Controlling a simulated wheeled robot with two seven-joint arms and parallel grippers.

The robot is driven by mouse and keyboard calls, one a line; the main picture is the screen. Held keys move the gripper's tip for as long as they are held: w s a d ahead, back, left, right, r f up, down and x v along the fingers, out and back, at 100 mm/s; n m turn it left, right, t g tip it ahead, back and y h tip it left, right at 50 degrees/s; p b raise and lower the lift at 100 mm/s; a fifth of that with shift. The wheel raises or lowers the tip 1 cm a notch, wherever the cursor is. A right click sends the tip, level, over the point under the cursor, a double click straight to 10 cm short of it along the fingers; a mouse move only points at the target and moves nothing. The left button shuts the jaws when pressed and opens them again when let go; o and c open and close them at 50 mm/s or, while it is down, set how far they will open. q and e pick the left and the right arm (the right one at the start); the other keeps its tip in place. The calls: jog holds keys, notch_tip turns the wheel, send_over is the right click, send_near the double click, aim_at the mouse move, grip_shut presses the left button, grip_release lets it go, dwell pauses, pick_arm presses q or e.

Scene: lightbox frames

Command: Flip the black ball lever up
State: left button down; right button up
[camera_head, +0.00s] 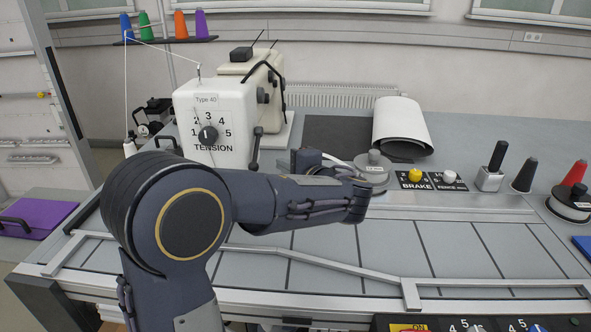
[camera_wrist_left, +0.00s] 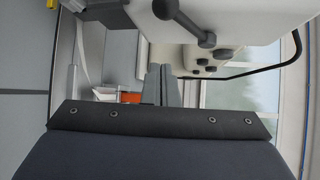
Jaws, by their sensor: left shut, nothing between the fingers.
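The black ball lever (camera_head: 256,148) is on the right side of the white "Type 40" sewing machine (camera_head: 190,100), near its lower front. In the head view it stands roughly upright; its ends are too small to read well. In the head view my forearm and wrist hide most of the gripper, right of the machine.
Several dark knobs (camera_wrist_left: 211,68) sit on the machine beyond the lever. A grey round weight (camera_head: 373,170) stands right of my wrist, next to the BRAKE panel (camera_head: 430,180). A white roll (camera_head: 402,125) lies behind. A metal rail (camera_head: 300,257) crosses the front of the table.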

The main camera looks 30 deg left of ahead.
aim_at(256, 150)
pick_arm(q)
jog(key=s+a+p, duration=0.1)
jog(key=s+a, duration=0.1)
jog(key=a, duration=0.1)
jog(key=shift+s+r, duration=0.1)
jog(key=shift+s, duration=0.3)
jog(key=shift+d, duration=0.1)
jog(key=shift+r, duration=0.1)
